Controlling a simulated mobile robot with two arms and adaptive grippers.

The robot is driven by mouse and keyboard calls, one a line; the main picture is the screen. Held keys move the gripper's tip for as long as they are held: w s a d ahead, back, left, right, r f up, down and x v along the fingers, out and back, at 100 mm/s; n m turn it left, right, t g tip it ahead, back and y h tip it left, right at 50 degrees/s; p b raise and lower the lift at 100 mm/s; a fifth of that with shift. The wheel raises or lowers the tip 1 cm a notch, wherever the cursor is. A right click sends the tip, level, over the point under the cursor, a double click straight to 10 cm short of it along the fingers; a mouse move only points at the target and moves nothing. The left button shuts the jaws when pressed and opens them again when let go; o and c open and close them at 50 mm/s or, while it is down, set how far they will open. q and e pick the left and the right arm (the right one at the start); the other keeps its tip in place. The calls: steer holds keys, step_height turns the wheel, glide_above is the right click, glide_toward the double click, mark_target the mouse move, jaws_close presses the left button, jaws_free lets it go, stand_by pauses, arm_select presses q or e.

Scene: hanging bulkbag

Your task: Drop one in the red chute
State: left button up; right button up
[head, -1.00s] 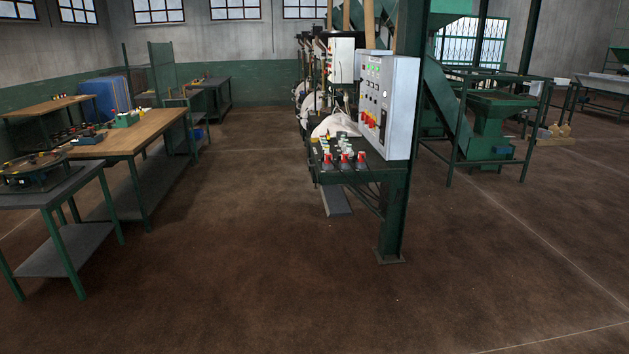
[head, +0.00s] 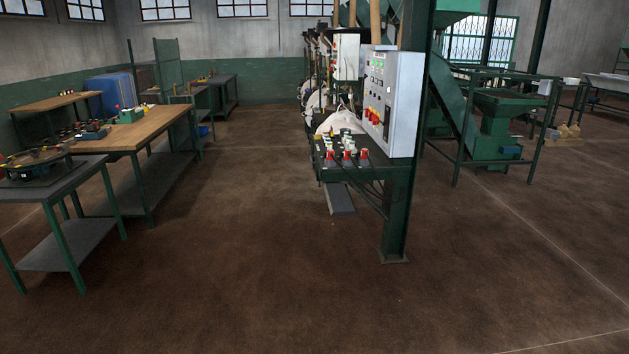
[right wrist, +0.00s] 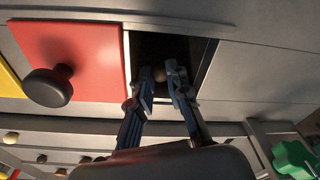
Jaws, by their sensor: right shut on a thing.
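In the right wrist view, my right gripper (right wrist: 159,72) is shut on a small, roundish brown thing (right wrist: 158,75), only partly visible between the fingertips. The fingertips are over a dark square opening (right wrist: 190,48) in a grey metal surface. A flat red panel (right wrist: 85,45) with a black round knob (right wrist: 48,86) lies just left of the opening. How deep the fingertips reach is hard to tell. My left gripper is in neither view, and the head view does not show my right gripper.
A yellow panel (right wrist: 8,78) lies left of the red one. A green part (right wrist: 294,158) is at the lower right. In the head view are a grey control cabinet (head: 398,105), a green post (head: 400,215), workbenches (head: 135,135) and clear brown floor (head: 260,260).

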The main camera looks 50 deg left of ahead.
steer(key=o, duration=0.5)
steer(key=shift+o, duration=1.3)
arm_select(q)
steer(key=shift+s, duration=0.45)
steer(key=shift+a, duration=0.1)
